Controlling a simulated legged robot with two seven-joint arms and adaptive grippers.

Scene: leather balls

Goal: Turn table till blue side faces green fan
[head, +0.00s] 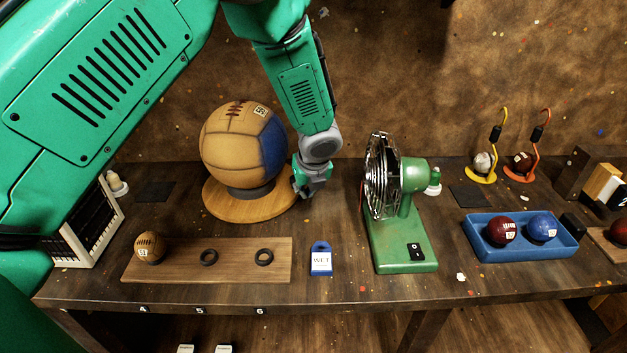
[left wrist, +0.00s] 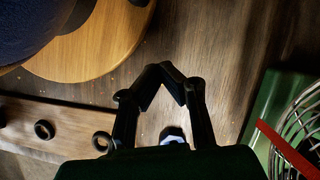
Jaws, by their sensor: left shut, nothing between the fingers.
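A round wooden turntable (head: 225,207) stands on the bench and carries a large tan leather ball (head: 236,140) on a dark ring. The ball's blue side (head: 273,145) faces right. The green fan (head: 404,220) stands to the right, its round chrome cage turned left towards the ball. My left gripper (head: 300,192) is beside the turntable's right edge, between ball and fan. In the left wrist view its fingers (left wrist: 170,75) meet at the tips, shut and empty. The turntable (left wrist: 95,50) is at upper left there, apart from the fingers in that picture. My right gripper is not in view.
A blue "WET" tag (head: 321,260) stands in front of my left gripper. A wooden board (head: 185,272) with a small ball and two rings lies at front left. A blue tray (head: 514,248) with two balls is at right. A white rack (head: 92,228) stands at far left.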

